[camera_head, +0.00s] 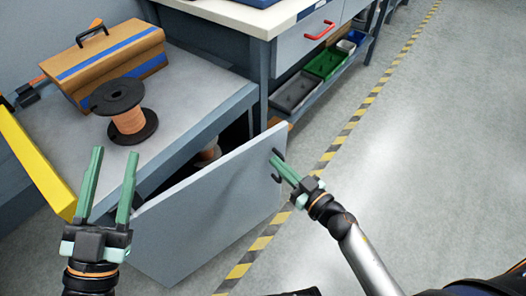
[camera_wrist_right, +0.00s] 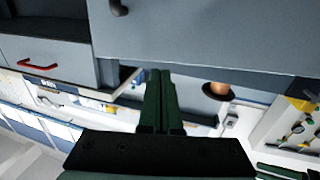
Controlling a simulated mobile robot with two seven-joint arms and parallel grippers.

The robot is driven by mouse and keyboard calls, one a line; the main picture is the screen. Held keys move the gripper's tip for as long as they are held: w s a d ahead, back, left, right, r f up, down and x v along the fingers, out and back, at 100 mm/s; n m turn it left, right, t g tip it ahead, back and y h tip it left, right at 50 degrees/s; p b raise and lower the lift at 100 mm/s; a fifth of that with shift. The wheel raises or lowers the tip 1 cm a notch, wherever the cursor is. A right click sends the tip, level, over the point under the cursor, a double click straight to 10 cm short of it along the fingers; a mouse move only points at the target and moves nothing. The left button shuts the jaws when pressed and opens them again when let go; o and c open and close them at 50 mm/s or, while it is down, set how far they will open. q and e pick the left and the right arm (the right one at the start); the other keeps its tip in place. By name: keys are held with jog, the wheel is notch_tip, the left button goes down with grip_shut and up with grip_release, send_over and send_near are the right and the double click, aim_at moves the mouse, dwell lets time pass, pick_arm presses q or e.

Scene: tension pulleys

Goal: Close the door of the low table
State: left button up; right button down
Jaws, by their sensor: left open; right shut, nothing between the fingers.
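The low table (camera_head: 200,85) stands at the left in the head view. Its grey door (camera_head: 215,205) is swung open, leaving a dark gap into the cabinet. A black handle (camera_head: 277,165) sits near the door's far right edge. My right gripper (camera_head: 279,164) is shut and empty, with its fingertips at the handle; I cannot tell whether they touch it. In the right wrist view the door (camera_wrist_right: 210,35) fills the top, with the handle (camera_wrist_right: 118,8) above the shut fingers (camera_wrist_right: 160,75). My left gripper (camera_head: 115,160) is open and empty in front of the table's front corner.
A toolbox (camera_head: 110,65) and a wire spool (camera_head: 124,108) stand on the low table. A yellow object (camera_head: 35,165) is at its left edge. A workbench with a red-handled drawer (camera_head: 318,32) and bins (camera_head: 325,62) stands behind. The floor at right is clear.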

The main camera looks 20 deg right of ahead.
aim_at(257, 145)
jog(key=b+x, duration=0.1)
jog(key=x, duration=0.5)
pick_arm(q)
jog(key=s+r+m+h, duration=0.4)
jog(key=s+r+h, duration=0.1)
jog(key=r, duration=0.1)
jog(key=shift+d+r+m+t+h, duration=0.2)
jog(key=shift+d+m+t+h, duration=0.1)
jog(key=shift+d+h, duration=0.1)
pick_arm(e)
jog(key=shift+w+a, duration=0.15)
jog(key=shift+w, duration=0.1)
